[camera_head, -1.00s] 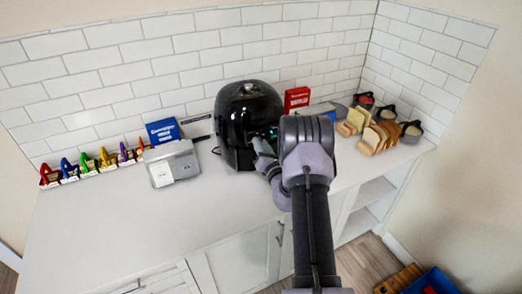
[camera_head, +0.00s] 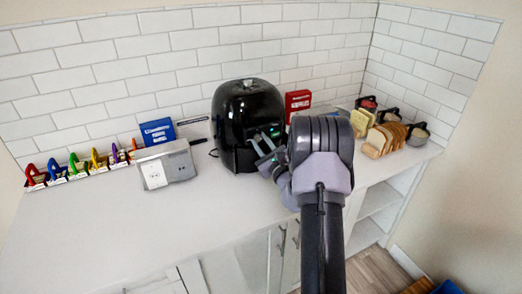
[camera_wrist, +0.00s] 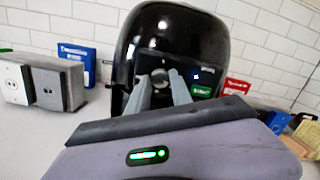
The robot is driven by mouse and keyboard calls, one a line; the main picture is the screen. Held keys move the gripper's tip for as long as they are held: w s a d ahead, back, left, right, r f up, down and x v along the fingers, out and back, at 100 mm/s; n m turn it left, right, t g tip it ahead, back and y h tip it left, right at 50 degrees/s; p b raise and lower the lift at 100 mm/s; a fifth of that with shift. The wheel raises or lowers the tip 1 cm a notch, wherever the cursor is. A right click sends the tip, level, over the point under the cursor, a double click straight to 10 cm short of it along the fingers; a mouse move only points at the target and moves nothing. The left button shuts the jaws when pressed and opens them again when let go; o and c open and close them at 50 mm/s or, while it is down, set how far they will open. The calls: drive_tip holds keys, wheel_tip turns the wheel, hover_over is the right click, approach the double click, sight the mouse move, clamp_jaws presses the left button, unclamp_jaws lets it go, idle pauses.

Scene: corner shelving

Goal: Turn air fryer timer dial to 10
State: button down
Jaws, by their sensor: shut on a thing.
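The black air fryer (camera_head: 248,100) stands on the white counter, its glossy front facing my arm. It fills the middle of the wrist view (camera_wrist: 172,35). My gripper (camera_head: 262,140) is at its front panel. In the wrist view, the two grey fingers (camera_wrist: 160,76) point at the panel and close on the round timer dial (camera_wrist: 160,72), one finger on each side. The dial's markings are too small to read, so I cannot tell its setting. A small green lit label (camera_wrist: 201,91) shows on the panel right of the fingers. My wrist hides the fryer's lower right in the head view.
A grey double-socket box (camera_head: 167,165) and a blue box (camera_head: 159,131) stand left of the fryer. A red box (camera_head: 298,103) stands behind it at right. Bread slices (camera_head: 385,138) lie farther right. The counter's front left is clear.

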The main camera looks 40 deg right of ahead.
drive_tip(key=n+b, duration=0.4)
drive_tip(key=n, duration=0.1)
drive_tip(key=shift+f+y, duration=0.25)
drive_tip(key=shift+y, duration=0.05)
drive_tip(key=n+b, duration=0.3)
drive_tip(key=shift+d+r+y, duration=0.1)
drive_tip(key=shift+r+y, duration=0.05)
drive_tip(key=shift+y, duration=0.15)
drive_tip(key=shift+n+b, duration=0.3)
drive_tip(key=c, duration=1.1)
unclamp_jaws()
drive_tip(key=shift+c, duration=0.2)
drive_tip(key=p+v, duration=0.1)
drive_tip(key=v, duration=1.6)
drive_tip(key=shift+s, duration=0.2)
